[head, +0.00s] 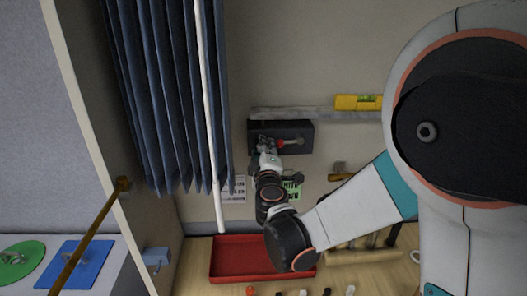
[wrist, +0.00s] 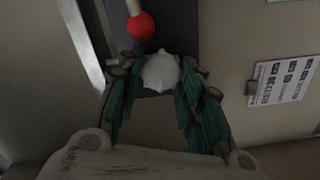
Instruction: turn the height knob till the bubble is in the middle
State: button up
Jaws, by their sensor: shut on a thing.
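A yellow spirit level (head: 345,102) rests on a grey rail at the back wall. Its green vial (head: 369,100) shows, but the bubble is too small to place. A dark box (head: 303,130) is mounted under the rail's left end. My gripper (head: 266,144) is at the front of this box. In the wrist view, my gripper (wrist: 160,85) is shut on a pale rounded knob (wrist: 161,70), with a green-lined finger on each side. A red ball (wrist: 140,26) on a white stem is just beyond the knob. My gripper partly hides the knob's base.
The grey rail (head: 320,113) runs along the wall. A blue curtain (head: 165,90) and a white rod (head: 207,130) hang left of the box. A red tray (head: 228,262) lies on the wooden bench below, with small tools at its right. A printed label (wrist: 284,80) is on the wall.

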jog(key=shift+n, duration=0.5)
jog(key=o, duration=1.1)
jog(key=shift+c, duration=0.2)
jog(key=shift+s, duration=0.1)
jog(key=s, duration=0.7)
jog(key=shift+s, duration=0.2)
